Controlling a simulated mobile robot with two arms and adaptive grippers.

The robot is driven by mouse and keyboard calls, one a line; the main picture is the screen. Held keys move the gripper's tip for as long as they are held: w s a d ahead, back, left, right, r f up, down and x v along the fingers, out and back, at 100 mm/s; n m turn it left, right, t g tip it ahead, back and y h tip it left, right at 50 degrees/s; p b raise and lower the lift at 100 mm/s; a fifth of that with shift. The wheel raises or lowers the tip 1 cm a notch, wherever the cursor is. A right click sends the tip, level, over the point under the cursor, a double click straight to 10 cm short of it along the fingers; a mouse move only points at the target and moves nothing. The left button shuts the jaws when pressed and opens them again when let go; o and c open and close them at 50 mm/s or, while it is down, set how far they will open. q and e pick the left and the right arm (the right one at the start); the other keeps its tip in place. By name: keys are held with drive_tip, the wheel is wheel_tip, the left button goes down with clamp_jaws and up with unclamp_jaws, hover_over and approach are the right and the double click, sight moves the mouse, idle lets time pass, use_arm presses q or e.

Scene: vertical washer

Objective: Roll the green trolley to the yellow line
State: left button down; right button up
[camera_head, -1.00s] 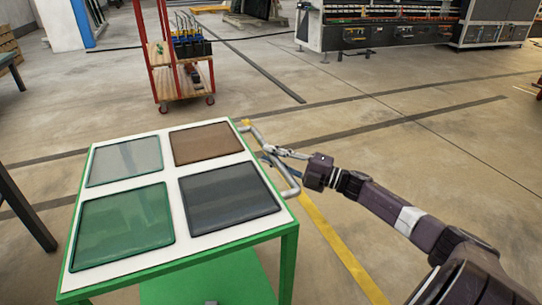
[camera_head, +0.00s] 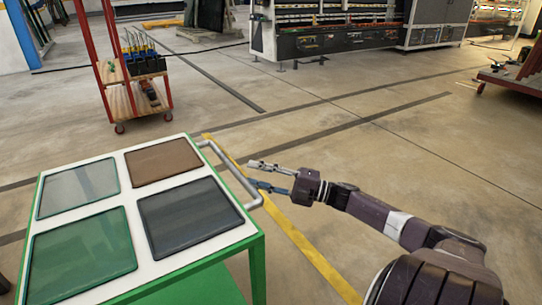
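The green trolley (camera_head: 258,262) stands at the lower left, with a green frame and a white top holding four-sided panels: clear, brown, green and dark. Its grey bar handle (camera_head: 229,170) sticks out from the right side. The yellow line (camera_head: 305,248) runs diagonally along the floor, passing behind the handle and on to the lower right. My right gripper (camera_head: 252,174) is open, its fingers pointing left just right of the handle. Its upper finger is clear of the bar; the lower fingertip is very close to it, and I cannot tell if they touch. My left gripper is not in view.
A red-framed cart (camera_head: 126,101) with bottles stands behind the trolley. A long machine (camera_head: 335,38) lines the back. A red rack (camera_head: 512,78) stands at the far right. The floor (camera_head: 440,150) on the right is clear.

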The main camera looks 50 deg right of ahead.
drive_tip(key=v, duration=0.4)
drive_tip(key=shift+s+d, duration=0.2)
drive_tip(key=shift+s, duration=0.05)
idle(0.4)
